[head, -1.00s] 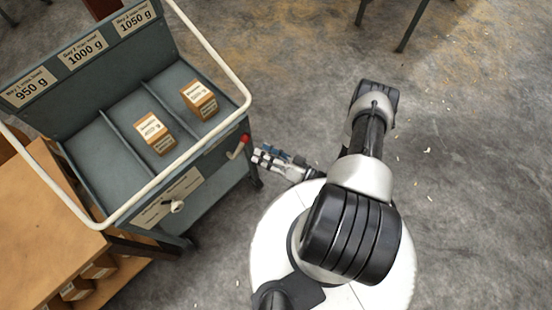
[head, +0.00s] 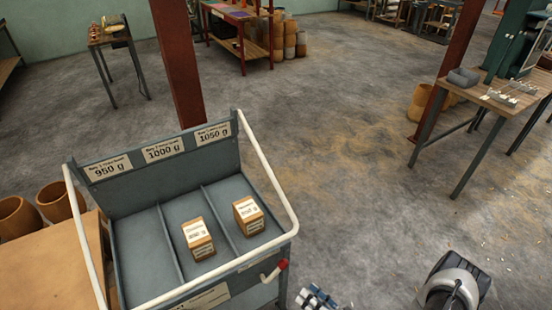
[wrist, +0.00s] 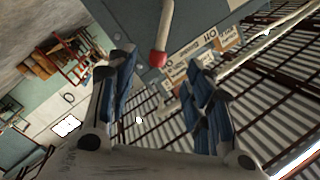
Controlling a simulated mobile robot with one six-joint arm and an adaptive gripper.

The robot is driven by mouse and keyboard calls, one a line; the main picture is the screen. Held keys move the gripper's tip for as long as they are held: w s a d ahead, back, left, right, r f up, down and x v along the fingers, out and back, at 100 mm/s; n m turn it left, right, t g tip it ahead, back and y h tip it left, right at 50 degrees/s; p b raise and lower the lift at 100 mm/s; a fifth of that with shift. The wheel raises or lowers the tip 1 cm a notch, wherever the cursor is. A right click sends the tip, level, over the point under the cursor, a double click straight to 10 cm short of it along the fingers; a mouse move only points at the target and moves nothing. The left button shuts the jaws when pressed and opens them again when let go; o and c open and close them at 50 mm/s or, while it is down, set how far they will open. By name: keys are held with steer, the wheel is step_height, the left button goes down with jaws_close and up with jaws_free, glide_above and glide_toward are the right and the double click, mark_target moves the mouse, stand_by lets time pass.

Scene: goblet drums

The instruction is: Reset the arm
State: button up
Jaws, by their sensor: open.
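My gripper (head: 318,298) shows at the bottom edge of the head view, just right of the grey cart, partly cut off by the frame. In the wrist view my gripper (wrist: 162,95) has its two blue-padded fingers spread apart, with nothing between them. The cart's red-tipped lever (head: 276,270) is close to the gripper's left in the head view. In the wrist view the lever's red tip (wrist: 158,59) appears beyond the fingers, apart from them. Part of my arm (head: 454,285) shows at the bottom right.
The grey cart (head: 140,255) has bays labelled 950, 1000 and 1050 g. One box (head: 198,238) is in the middle bay, another (head: 248,215) in the right bay. A wooden table (head: 60,262) adjoins on the left. A workbench (head: 490,97) stands right. The floor between is clear.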

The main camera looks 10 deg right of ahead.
steer(key=shift+d, duration=0.1)
steer(key=w+d+r+n+g+h, duration=0.2)
steer(key=w+d+r+g+h, duration=0.1)
steer(key=w+d, duration=0.4)
steer(key=w+d+r+n+g+h, duration=0.3)
steer(key=w+d+r, duration=0.1)
steer(key=w+d, duration=0.3)
steer(key=w+d+r+g+h, duration=0.1)
steer(key=w+r+h, duration=0.15)
steer(key=r, duration=0.65)
steer(key=w+d+r+g+h, duration=0.1)
steer(key=d+r+h, duration=0.15)
steer(key=r, duration=0.75)
steer(key=s+a+r+m+h, duration=0.1)
steer(key=s+a+r, duration=0.4)
steer(key=r, duration=0.3)
steer(key=s+a+r+m+h, duration=0.1)
steer(key=s+a+r+m, duration=0.1)
steer(key=s+a+r, duration=0.4)
steer(key=s+a+r+g+y, duration=0.1)
steer(key=s+a+r, duration=0.1)
steer(key=s+a, duration=0.4)
steer(key=s+a+r+g+y, duration=0.1)
steer(key=s+a, duration=0.4)
steer(key=s, duration=0.5)
steer(key=shift+a+r+y, duration=0.35)
steer(key=shift+r+y, duration=0.15)
steer(key=shift+r, duration=0.3)
